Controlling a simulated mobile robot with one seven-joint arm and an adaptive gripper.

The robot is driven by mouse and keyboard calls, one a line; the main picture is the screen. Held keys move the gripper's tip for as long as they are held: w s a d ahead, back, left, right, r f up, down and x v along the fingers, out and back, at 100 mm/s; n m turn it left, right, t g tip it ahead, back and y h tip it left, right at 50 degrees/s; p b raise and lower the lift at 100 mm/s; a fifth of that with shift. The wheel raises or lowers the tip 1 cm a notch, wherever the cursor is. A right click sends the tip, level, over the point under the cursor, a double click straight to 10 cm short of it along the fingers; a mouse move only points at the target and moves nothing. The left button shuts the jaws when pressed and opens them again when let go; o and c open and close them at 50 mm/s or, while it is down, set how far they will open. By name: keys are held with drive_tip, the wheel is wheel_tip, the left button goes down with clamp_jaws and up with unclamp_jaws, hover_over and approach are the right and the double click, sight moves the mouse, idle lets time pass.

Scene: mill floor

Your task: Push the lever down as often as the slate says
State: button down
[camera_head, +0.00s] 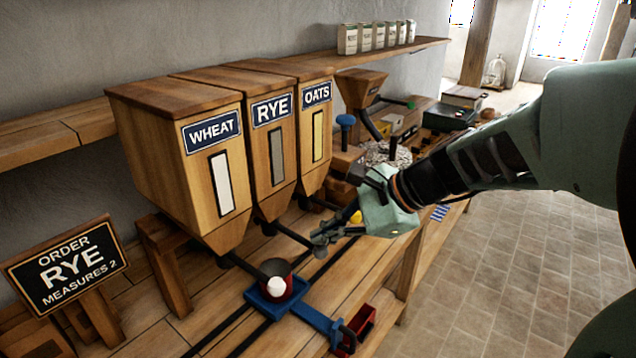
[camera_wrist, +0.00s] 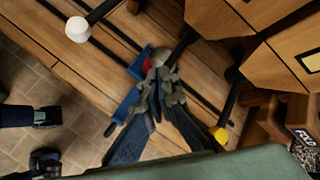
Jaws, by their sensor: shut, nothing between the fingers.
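The slate (camera_head: 67,268) reads ORDER RYE MEASURES 2. Three wooden hoppers stand in a row: wheat (camera_head: 195,170), rye (camera_head: 268,140) and oats (camera_head: 315,135). The wheat lever has a white knob (camera_head: 276,286), also seen in the wrist view (camera_wrist: 77,29). The oats lever has a yellow knob (camera_head: 356,217). My gripper (camera_head: 320,240) is shut and empty, at the outer end of the rye lever (camera_head: 288,233). In the wrist view my fingers (camera_wrist: 158,85) cover the same spot.
A red cup (camera_head: 269,268) sits on a blue carriage (camera_head: 262,302) on dark rails below the levers. I cannot tell which spout it is under. A red box (camera_head: 361,322) is at the bench's front edge. Tiled floor (camera_head: 500,270) lies clear to the right.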

sight(326, 249)
drive_tip(key=shift+f+b, duration=1.5)
drive_tip(key=shift+f, duration=0.45)
idle(1.2)
drive_tip(key=shift+r, duration=0.1)
idle(0.5)
drive_tip(key=shift+r+p, duration=2.5)
drive_tip(key=shift+r, duration=0.45)
drive_tip(key=shift+r, duration=0.1)
wheel_tip(326, 249, up, 5)
drive_tip(key=p, duration=0.4)
